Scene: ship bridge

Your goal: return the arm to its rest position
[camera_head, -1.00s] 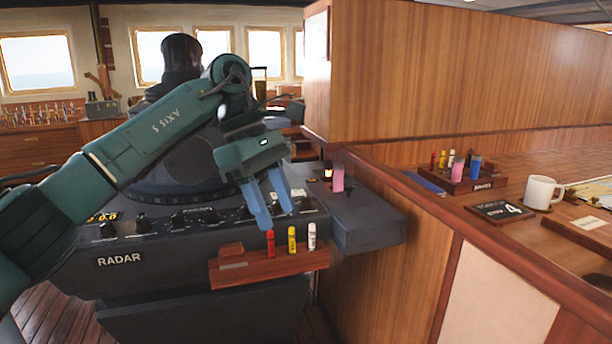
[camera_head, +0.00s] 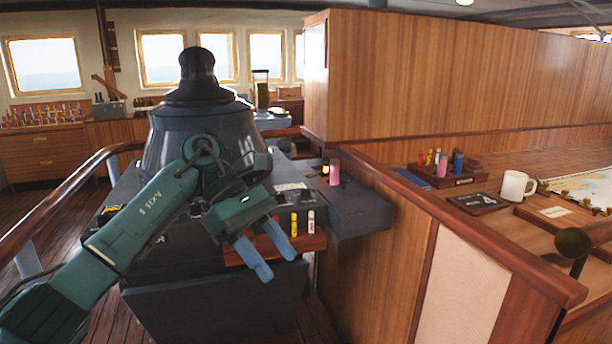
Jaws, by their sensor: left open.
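My left arm, green, comes in from the lower left. My left gripper (camera_head: 279,259) has two blue fingers, held apart with nothing between them. It hangs in front of the dark radar console (camera_head: 200,308), and its fingers cover part of the small wooden rack (camera_head: 313,242) on the console's front. A yellow marker (camera_head: 294,224) and a white marker (camera_head: 311,221) stand in that rack, just right of the fingers. My right gripper is not in view.
A pink cylinder (camera_head: 335,174) stands on the console's side shelf (camera_head: 350,207). A wooden partition (camera_head: 385,245) borders it on the right. Beyond are a marker tray (camera_head: 466,181), a dark number plaque (camera_head: 478,202) and a white mug (camera_head: 516,187). A wooden handrail (camera_head: 62,208) runs at left.

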